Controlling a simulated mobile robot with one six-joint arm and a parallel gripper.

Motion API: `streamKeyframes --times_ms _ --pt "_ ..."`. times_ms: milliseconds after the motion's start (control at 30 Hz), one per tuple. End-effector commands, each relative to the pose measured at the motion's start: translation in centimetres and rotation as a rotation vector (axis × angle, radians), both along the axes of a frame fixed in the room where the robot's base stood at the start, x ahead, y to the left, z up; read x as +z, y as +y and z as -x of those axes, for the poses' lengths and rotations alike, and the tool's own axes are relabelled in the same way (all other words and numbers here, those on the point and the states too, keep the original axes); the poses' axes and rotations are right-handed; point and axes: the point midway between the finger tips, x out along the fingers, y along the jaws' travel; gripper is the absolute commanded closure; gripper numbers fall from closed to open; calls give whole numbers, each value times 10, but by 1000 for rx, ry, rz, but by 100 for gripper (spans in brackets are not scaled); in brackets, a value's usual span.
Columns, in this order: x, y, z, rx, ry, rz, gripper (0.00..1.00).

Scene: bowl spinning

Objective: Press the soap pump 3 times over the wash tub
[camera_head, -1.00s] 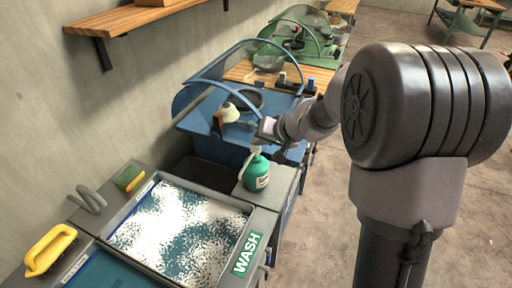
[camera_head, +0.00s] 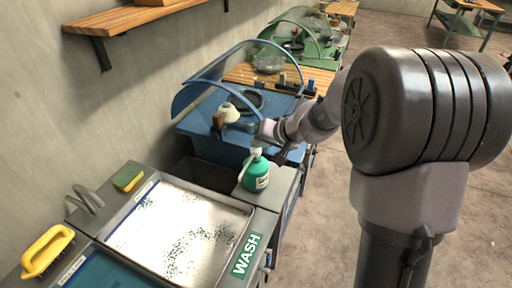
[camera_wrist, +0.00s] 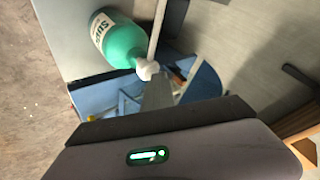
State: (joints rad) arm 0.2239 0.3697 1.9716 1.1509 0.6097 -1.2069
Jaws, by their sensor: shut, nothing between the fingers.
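The green soap bottle (camera_head: 255,177) stands upright on the grey ledge at the far right corner of the wash tub. Its white pump head (camera_head: 256,152) is right under my gripper (camera_head: 262,138), close to or touching the fingers. In the wrist view the green bottle (camera_wrist: 122,42) lies across the upper left, and its white pump (camera_wrist: 147,69) is by the fingertips. My gripper is shut with nothing between its fingers. The wash tub (camera_head: 261,222) with the WASH label holds white foam (camera_head: 178,228) over most of its surface, with small dark teal specks.
A blue splash-guard station (camera_head: 205,120) stands behind. A wooden shelf (camera_head: 140,18) is on the wall.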

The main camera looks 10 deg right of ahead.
Motion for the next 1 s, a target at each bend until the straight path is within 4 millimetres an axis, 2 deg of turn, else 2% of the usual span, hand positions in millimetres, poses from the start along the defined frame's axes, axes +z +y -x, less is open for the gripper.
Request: streamKeyframes --times_ms 667,1000 --pt "-5 0 1 0 3 0 100" --pt "13 0 0 1 2 0 100"
